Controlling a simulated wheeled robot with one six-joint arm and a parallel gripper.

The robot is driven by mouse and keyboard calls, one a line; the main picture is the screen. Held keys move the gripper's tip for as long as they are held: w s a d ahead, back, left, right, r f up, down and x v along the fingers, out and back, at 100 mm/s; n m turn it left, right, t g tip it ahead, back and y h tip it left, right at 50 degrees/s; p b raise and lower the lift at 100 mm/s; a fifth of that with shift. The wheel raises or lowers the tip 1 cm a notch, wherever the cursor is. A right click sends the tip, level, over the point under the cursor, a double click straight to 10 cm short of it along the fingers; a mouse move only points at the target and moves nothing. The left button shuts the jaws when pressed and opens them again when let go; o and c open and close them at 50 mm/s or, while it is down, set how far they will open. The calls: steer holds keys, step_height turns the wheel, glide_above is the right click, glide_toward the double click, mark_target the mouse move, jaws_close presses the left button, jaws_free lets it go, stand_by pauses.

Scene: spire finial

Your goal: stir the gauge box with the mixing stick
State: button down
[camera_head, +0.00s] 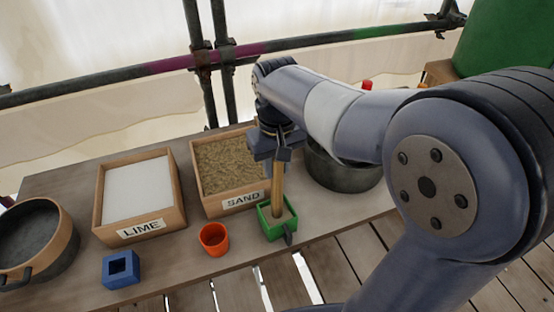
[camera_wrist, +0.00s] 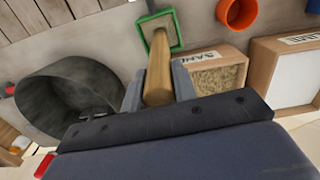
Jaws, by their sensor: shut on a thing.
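The green gauge box (camera_head: 265,221) stands on the bench in front of the sand box. It holds some pale material, and it also shows in the wrist view (camera_wrist: 147,42). My gripper (camera_head: 276,153) is above the gauge box, shut on the wooden mixing stick (camera_head: 277,185). The stick points down, near upright, and its lower end is inside the gauge box. In the wrist view the stick (camera_wrist: 159,75) runs from between my fingers (camera_wrist: 158,88) to the box. Whether its tip touches the bottom is hidden.
The sand box (camera_head: 243,204) and lime box (camera_head: 175,190) stand behind and left. An orange cup (camera_head: 214,239) and a blue block with a square hole (camera_head: 120,269) are in front.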

steer(key=shift+f, duration=0.55)
steer(key=shift+a, duration=0.1)
